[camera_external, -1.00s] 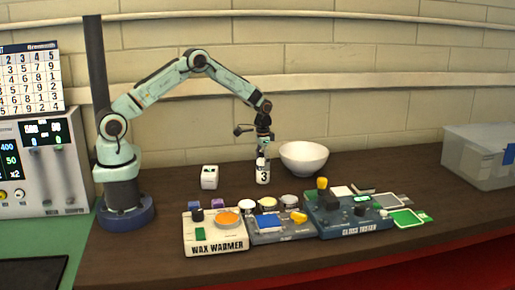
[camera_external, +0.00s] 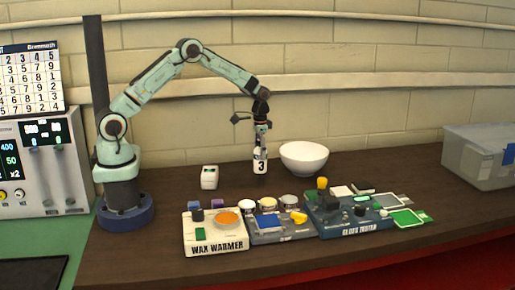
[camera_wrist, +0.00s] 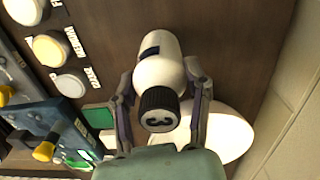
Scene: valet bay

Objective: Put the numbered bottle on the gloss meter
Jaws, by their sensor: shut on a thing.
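The numbered bottle (camera_external: 260,162) is white, with a black 3 on its side. It hangs upright a little above the dark wooden bench, in front of and left of the bowl. My gripper (camera_external: 260,148) is shut on its upper part. In the wrist view the bottle's dark cap (camera_wrist: 158,108), also marked 3, shows between the two fingers of my gripper (camera_wrist: 160,88). The gloss meter (camera_external: 340,222) is the blue box lettered GLOSS TESTER, with a small lit green display and a yellow knob, at the front right of the bottle.
A white bowl (camera_external: 304,157) stands close right of the bottle. A small white box (camera_external: 209,178) stands to its left. A clear bin (camera_external: 480,160) stands far right.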

